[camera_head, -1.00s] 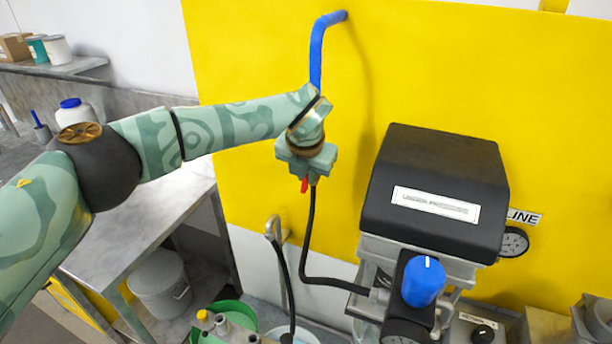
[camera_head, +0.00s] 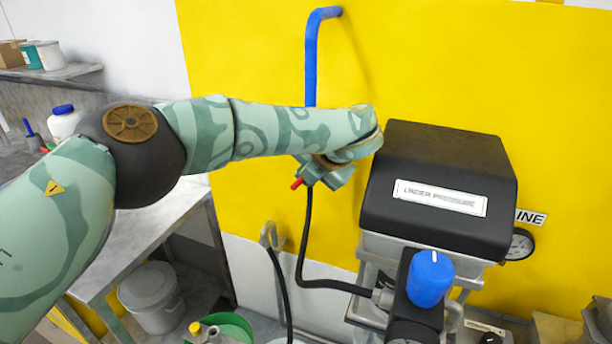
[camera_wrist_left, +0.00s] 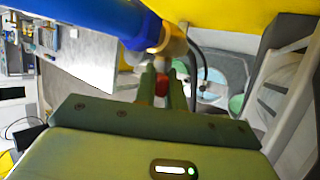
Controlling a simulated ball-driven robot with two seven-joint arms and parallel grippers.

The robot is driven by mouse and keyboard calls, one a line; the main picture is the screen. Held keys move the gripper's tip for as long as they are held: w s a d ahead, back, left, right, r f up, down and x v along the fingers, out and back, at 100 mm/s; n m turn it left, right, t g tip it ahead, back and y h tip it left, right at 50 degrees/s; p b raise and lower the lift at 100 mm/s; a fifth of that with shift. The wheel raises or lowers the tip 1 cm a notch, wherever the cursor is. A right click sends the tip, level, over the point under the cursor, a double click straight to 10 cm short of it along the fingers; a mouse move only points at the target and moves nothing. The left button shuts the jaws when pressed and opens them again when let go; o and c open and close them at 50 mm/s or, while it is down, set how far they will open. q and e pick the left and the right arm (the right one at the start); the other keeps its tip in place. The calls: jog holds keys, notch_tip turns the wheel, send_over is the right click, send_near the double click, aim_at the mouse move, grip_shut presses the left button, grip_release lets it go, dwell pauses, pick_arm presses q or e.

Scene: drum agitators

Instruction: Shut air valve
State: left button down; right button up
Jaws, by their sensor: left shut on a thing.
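The air valve sits at the lower end of the blue pipe (camera_head: 311,60) on the yellow wall panel. Its brass body (camera_wrist_left: 173,42) shows in the left wrist view; in the head view my gripper and wrist hide most of it. The red valve handle (camera_head: 297,184) peeks out at the lower left of my left gripper (camera_head: 305,176). In the left wrist view the red handle (camera_wrist_left: 161,85) lies between the two fingers of my left gripper (camera_wrist_left: 161,76), which is shut on it. A black hose (camera_head: 303,240) hangs below the valve. My right gripper is out of view.
A black-topped unit (camera_head: 437,180) with a blue knob (camera_head: 429,278) stands close to the right of my wrist. A pressure gauge (camera_head: 519,244) is behind it. A metal table (camera_head: 145,235) and grey bucket (camera_head: 150,298) are at lower left.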

pick_arm(q)
jog(key=shift+r, duration=0.1)
jog(key=c, duration=1.5)
grip_release()
jog(key=shift+o, duration=0.2)
jog(key=shift+r, duration=0.25)
notch_tip(320, 180, up, 3)
jog(key=shift+d+f+b, duration=0.1)
jog(key=shift+b, duration=0.6)
jog(key=s+r+b, duration=0.3)
jog(key=s+r, duration=0.6)
jog(key=s, duration=0.5)
jog(key=shift+r, duration=0.3)
